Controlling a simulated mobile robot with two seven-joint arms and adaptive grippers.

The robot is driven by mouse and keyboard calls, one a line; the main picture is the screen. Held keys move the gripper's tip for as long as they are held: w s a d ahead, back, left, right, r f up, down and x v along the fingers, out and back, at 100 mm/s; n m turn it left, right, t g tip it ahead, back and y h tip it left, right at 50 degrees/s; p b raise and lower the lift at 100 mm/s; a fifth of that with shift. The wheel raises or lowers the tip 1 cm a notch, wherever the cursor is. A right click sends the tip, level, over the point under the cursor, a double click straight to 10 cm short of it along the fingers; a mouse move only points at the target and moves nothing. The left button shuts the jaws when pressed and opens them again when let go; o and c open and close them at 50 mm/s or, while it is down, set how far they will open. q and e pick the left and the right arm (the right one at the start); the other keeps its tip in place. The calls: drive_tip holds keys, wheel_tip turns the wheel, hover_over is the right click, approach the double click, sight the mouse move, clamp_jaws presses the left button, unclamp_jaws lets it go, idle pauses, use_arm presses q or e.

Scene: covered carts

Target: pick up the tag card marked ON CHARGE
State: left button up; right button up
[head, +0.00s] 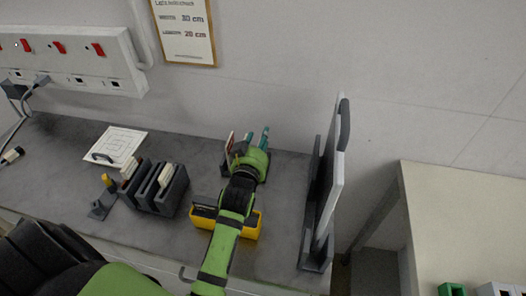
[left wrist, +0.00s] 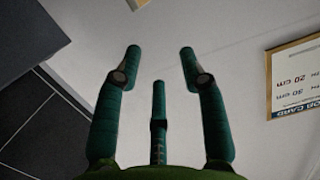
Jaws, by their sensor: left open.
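I cannot read ON CHARGE on anything in view. A reddish-brown card-like piece (head: 229,143) stands upright just left of my left gripper (head: 254,138), its lower part partly hidden. Cream cards (head: 131,167) stand in a dark slotted rack (head: 172,190) left of my left arm; their markings are too small to read. My left gripper is over the back of the bench. In the left wrist view its teal fingers (left wrist: 160,68) are spread apart with nothing between them. My right gripper is not in view.
A yellow bin (head: 251,226) is partly under my left arm. An upright panel (head: 331,180) stands to the right. A white square plate (head: 118,145) and a small stand with a yellow top (head: 107,183) are at left. A socket strip (head: 75,62) and a notice (head: 184,30) are on the wall.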

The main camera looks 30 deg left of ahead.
use_arm(q)
drive_tip(key=w+a+f+b, duration=0.2)
drive_tip(key=w+f, duration=0.4)
drive_tip(key=f, duration=0.1)
drive_tip(key=shift+a+f, duration=0.2)
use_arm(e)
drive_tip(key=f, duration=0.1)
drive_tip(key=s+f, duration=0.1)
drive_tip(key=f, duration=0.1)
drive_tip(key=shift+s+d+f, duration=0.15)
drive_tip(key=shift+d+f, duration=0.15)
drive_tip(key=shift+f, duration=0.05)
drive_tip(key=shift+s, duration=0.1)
use_arm(q)
clamp_jaws()
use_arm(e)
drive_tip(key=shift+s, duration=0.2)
